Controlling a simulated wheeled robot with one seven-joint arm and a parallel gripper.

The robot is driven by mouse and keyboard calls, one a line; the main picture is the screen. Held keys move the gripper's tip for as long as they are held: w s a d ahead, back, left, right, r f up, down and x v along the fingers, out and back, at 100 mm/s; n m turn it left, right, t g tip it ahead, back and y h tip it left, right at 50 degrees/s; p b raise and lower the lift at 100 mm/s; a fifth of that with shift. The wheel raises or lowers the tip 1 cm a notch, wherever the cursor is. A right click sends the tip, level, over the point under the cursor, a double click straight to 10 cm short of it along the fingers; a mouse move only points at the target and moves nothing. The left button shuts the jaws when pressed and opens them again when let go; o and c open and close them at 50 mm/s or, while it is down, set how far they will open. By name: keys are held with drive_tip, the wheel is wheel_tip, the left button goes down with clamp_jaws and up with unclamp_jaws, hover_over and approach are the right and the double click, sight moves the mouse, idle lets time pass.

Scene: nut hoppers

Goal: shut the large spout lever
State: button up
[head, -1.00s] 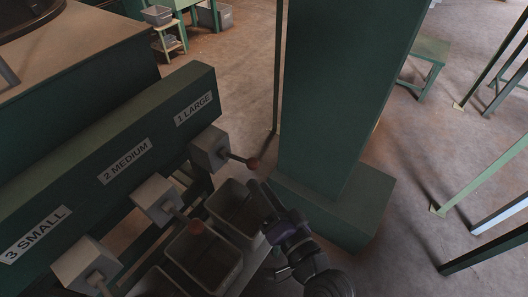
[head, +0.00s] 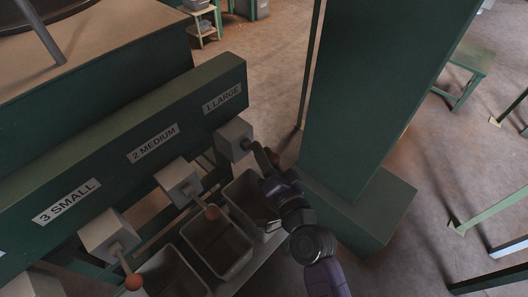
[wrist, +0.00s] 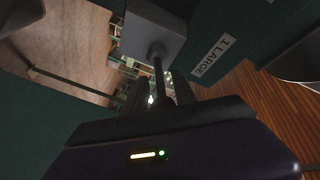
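The large spout (head: 233,138) is a pale grey block under the "1 LARGE" label (head: 222,98) on the green beam. Its lever points right, and its red-brown knob (head: 275,156) is mostly hidden by my gripper (head: 263,158), which is at the lever. In the wrist view the spout block (wrist: 150,38) is at the top, and the dark lever rod (wrist: 158,78) runs down toward my gripper (wrist: 165,105). The knob is hidden there. The fingers are dark and overlap the rod, so I cannot tell whether they are closed on it.
The medium spout (head: 179,183) and small spout (head: 108,232) stand to the left, with levers pointing toward the grey bins. A grey bin (head: 228,262) stands below the medium spout. A thick green column (head: 355,110) stands close right of my gripper.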

clamp_jaws()
idle(1.4)
